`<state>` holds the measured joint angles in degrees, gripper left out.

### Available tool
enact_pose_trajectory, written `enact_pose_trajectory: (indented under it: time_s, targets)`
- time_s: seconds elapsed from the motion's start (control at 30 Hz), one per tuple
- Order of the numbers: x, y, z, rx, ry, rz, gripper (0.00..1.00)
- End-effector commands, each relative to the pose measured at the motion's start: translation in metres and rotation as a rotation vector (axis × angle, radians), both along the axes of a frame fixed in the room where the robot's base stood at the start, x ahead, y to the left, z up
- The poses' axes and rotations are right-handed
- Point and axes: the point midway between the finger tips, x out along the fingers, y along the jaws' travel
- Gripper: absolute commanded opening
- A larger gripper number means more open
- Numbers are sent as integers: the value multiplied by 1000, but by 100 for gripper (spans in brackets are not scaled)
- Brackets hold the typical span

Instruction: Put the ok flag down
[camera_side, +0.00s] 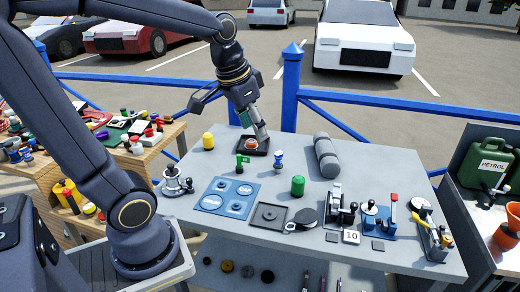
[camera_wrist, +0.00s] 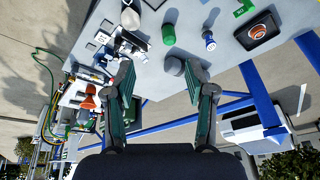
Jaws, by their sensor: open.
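A small green flag-shaped piece (camera_side: 242,160), which looks like the ok flag, stands on the grey table behind the blue panel. Part of it shows at the top edge of the wrist view (camera_wrist: 243,8). I cannot read any lettering on it. My gripper (camera_side: 230,122) is high at the table's far edge, behind the flag and apart from it. In the wrist view my gripper (camera_wrist: 166,78) has its fingers spread wide, with nothing held between them.
A black tray with an orange-brown round piece (camera_side: 258,146) lies near my gripper. A blue-and-white knob (camera_side: 278,158), yellow cylinder (camera_side: 208,141), green cylinder (camera_side: 298,185) and grey roll (camera_side: 326,155) stand or lie around the flag. A blue railing (camera_side: 290,88) runs behind the table.

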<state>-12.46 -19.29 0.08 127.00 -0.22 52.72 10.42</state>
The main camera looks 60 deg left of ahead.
Motion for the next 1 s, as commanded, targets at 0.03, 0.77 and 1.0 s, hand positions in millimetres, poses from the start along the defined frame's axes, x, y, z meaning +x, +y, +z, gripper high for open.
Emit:
enact_pose_trajectory:
  time_s: [0.03,0.77,1.0]
  targets:
    - [-18,-18,4,-4,-41,-20,55]
    - [-77,-61,-7,-54,-156,-52,55]
    - [-77,-61,-7,-54,-155,-52,55]
